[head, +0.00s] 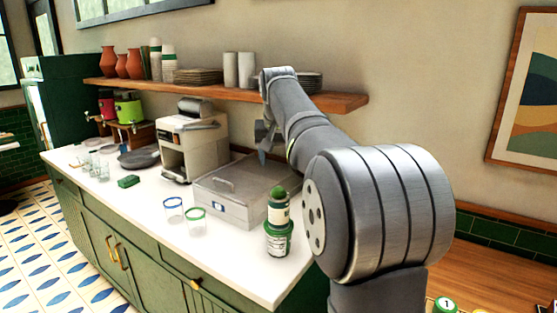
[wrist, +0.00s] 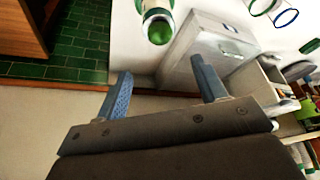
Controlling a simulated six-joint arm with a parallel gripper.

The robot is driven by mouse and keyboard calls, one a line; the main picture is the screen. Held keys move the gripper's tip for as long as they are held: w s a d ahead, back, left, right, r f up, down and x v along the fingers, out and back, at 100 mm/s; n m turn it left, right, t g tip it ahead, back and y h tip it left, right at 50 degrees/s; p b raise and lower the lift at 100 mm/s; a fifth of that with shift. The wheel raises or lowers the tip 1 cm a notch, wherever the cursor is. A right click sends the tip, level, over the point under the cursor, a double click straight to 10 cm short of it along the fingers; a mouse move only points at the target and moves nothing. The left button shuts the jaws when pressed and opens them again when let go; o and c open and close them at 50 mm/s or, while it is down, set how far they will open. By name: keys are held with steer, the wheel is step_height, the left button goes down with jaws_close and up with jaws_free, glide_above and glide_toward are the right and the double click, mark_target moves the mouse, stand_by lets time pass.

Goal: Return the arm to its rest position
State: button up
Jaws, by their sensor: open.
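My gripper (head: 265,145) hangs in the air above the counter, near the back edge of the grey lidded box, with nothing seen between its fingers. In the wrist view my gripper (wrist: 162,80) has its two blue fingers spread wide apart. The arm reaches from the right foreground up towards the wall shelf and bends down to the gripper. The wrist view looks over the counter, with the box (wrist: 178,68) beyond the fingers and a green-and-white container (wrist: 158,24) at the top.
A wooden shelf (head: 335,101) with plates and cups runs close behind the arm. On the counter (head: 140,205) stand the grey box (head: 222,206), a coffee machine (head: 190,150), a blue-rimmed glass (head: 173,212), a green-rimmed glass (head: 195,221) and green-capped containers (head: 278,240).

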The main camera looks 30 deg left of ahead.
mark_target(279, 188)
steer(key=shift+f, duration=0.1)
steer(key=x, duration=1.1)
steer(key=shift+w+f, duration=0.1)
steer(key=shift+f, duration=0.25)
steer(key=shift+w+a+r, duration=0.1)
steer(key=shift+a+r, duration=0.05)
steer(key=shift+r, duration=1.6)
steer(key=shift+f, duration=0.15)
